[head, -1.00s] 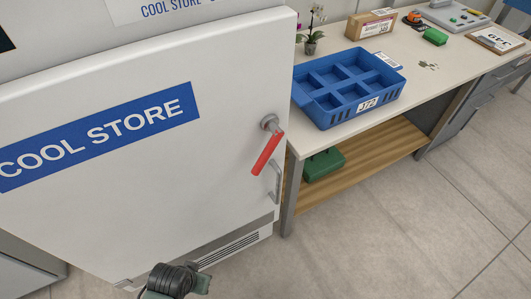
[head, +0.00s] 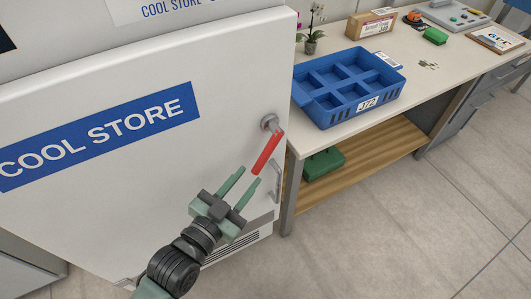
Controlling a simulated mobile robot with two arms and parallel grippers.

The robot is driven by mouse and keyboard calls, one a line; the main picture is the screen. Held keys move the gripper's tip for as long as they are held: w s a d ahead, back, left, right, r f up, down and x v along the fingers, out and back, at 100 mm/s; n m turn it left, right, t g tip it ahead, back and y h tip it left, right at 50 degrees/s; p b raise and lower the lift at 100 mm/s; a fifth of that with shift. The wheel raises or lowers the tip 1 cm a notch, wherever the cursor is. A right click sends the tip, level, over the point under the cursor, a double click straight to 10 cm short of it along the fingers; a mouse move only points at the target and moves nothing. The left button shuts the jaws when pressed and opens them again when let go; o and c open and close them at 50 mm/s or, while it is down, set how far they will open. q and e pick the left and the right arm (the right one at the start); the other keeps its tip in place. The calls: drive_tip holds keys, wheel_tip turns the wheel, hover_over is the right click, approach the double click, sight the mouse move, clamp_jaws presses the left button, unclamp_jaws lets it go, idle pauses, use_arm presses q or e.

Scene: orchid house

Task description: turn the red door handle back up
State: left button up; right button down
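The red door handle (head: 267,153) is on the right side of the white cool store door (head: 150,75). It hangs from a grey round pivot (head: 269,123), slanting down and to the left. My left gripper (head: 248,175) comes up from the bottom of the head view. Its two green fingers are apart with nothing between them. The fingertips are just below and left of the handle's lower end; I cannot tell whether they touch it. My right gripper does not show.
A grey pull bar (head: 277,182) is on the door just below the red handle. To the right stands a bench (head: 430,92) with a blue compartment tray (head: 312,108), a small potted orchid (head: 313,40) and a box (head: 372,24). A green case (head: 324,163) lies on the lower shelf.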

sight(263, 158)
use_arm(q)
drive_tip(key=shift+w+d+r+t+h, duration=0.2)
drive_tip(key=shift+d+r, duration=0.1)
drive_tip(key=shift+r, duration=0.1)
drive_tip(key=shift+w+d+r+t+h, duration=0.2)
drive_tip(key=shift+d+r, duration=0.05)
drive_tip(key=shift+r, duration=0.15)
drive_tip(key=p+x, duration=0.1)
drive_tip(key=x, duration=0.5)
drive_tip(key=shift+w+d+f, duration=0.1)
drive_tip(key=shift+w+d, duration=0.1)
drive_tip(key=shift+w, duration=0.15)
clamp_jaws()
idle(0.5)
